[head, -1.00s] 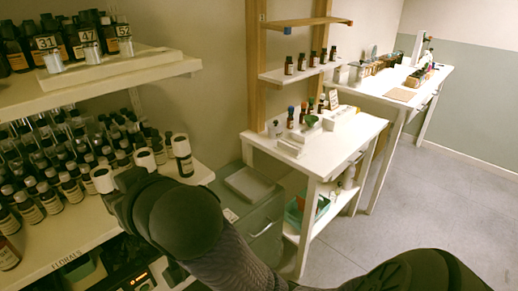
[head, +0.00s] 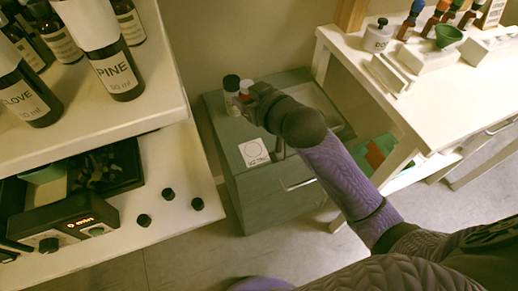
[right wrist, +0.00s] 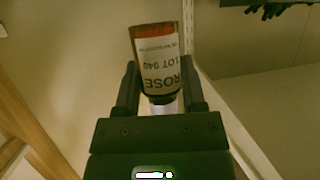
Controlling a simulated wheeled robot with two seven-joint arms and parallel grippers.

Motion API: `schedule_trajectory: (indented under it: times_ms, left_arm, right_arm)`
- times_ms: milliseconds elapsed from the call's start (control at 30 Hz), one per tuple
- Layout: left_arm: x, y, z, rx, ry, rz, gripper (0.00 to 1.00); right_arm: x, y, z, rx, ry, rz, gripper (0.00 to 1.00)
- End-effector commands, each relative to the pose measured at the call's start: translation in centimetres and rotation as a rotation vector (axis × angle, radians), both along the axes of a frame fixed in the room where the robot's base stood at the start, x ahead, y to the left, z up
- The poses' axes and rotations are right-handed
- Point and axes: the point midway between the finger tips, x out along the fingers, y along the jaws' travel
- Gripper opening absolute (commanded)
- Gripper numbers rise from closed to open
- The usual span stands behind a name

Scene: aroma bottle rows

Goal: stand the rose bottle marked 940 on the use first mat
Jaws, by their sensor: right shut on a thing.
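The rose bottle (right wrist: 157,60), with a red top band and a white label reading ROSE LOT 940, is held by the neck in my right gripper (right wrist: 163,88). In the head view, the right gripper (head: 246,96) is over the back left part of the green-grey cabinet. Small dark, white and red parts show at its fingertips; I cannot tell which belong to the bottle. A white square mat (head: 254,152) with an empty circle and small unreadable print lies at the cabinet's front left. It is apart from the gripper. My left gripper is not in view.
The green-grey cabinet (head: 262,195) has a handled drawer. A shelf with large pine (head: 118,72) and clove (head: 25,95) bottles is close on the left. Below it are a dark timer box (head: 60,222) and loose black caps (head: 168,194). A white table (head: 400,110) stands right.

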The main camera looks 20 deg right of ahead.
Motion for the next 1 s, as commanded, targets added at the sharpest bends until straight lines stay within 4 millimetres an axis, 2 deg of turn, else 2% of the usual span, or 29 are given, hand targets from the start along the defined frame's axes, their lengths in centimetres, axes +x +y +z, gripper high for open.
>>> schedule_trajectory:
  times_ms: [33,100,267,367,500,700,1000]
  left_arm:
    - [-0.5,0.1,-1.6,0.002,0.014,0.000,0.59]
    - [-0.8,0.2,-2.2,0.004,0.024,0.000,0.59]
    - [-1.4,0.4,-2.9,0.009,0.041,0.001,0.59]
    - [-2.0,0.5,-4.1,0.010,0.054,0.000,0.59]
    - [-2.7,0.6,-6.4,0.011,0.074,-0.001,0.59]
    - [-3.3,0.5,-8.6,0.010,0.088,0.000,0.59]
    - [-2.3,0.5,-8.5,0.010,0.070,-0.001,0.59]
  right_arm:
    - [0.1,-0.2,-2.9,0.003,0.008,0.004,0.00]
    - [0.1,-0.3,-4.6,0.009,0.006,0.010,0.00]
    - [0.1,-0.5,-6.4,0.014,0.000,0.014,0.00]
    - [0.1,-0.5,-8.5,0.015,0.001,0.014,0.00]
    - [0.0,-0.5,-12.3,0.015,0.004,0.014,0.00]
    - [0.0,-0.5,-16.0,0.015,0.002,0.014,0.00]
    - [0.1,-0.5,-15.8,0.015,-0.004,0.015,0.00]
